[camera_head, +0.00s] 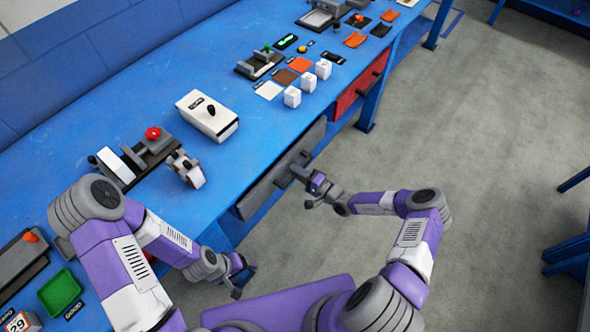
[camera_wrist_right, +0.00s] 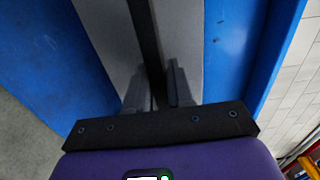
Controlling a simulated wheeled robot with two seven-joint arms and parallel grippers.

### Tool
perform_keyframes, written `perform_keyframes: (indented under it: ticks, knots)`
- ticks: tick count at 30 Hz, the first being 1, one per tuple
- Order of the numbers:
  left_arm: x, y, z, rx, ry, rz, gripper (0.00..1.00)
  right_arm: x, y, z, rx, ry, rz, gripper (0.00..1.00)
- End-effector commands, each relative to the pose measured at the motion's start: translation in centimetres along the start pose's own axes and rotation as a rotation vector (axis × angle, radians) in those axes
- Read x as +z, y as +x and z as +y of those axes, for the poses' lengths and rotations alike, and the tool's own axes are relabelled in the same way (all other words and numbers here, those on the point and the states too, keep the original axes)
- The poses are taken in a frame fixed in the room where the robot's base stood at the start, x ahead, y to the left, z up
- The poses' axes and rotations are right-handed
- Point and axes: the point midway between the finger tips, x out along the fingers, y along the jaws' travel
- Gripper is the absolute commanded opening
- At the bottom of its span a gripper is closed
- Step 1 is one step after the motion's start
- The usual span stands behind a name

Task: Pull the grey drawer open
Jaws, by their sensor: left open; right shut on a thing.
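The grey drawer (camera_head: 258,196) is set in the front of the blue workbench, and its front looks close to the bench's front face. In the right wrist view its grey front (camera_wrist_right: 105,30) fills the middle. A dark bar handle (camera_wrist_right: 146,40) runs down that front. My right gripper (camera_head: 298,172) is at the drawer front, shut on the handle; its two fingers (camera_wrist_right: 156,85) lie on either side of the bar. My left gripper (camera_head: 242,274) is open and empty, low beside the bench and away from the drawer.
A red drawer (camera_head: 350,94) is farther along the bench (camera_head: 232,158). The grey floor (camera_head: 455,130) right of the drawer is clear.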

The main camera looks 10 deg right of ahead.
Motion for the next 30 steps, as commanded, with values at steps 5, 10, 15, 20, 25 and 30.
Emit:
perform_keyframes:
  ticks: [5, 10, 15, 20, 25, 30]
  knots:
    - [0.1, -2.0, 0.8, 0.0, 0.0, 0.0, 0.77, -0.1, -3.7, -0.3, 0.006, 0.0, 0.004, 0.0]
    - [0.2, -3.8, 1.4, 0.0, 0.0, 0.0, 0.77, -0.1, -8.8, -0.4, 0.007, 0.001, 0.005, 0.0]
    - [0.2, -4.8, 1.8, 0.0, 0.0, 0.0, 0.77, -0.1, -13.9, -0.2, 0.006, 0.0, 0.005, 0.0]
    - [0.2, -5.1, 1.9, 0.0, 0.0, 0.0, 0.77, -0.1, -18.1, -0.1, 0.004, 0.001, 0.006, 0.0]
    - [0.2, -5.2, 2.0, 0.0, 0.0, 0.0, 0.77, -0.1, -21.1, 0.0, 0.002, 0.001, 0.004, 0.0]
    - [0.2, -5.2, 2.0, 0.0, 0.0, 0.0, 0.77, -0.1, -22.8, 0.0, 0.001, 0.0, 0.003, 0.0]
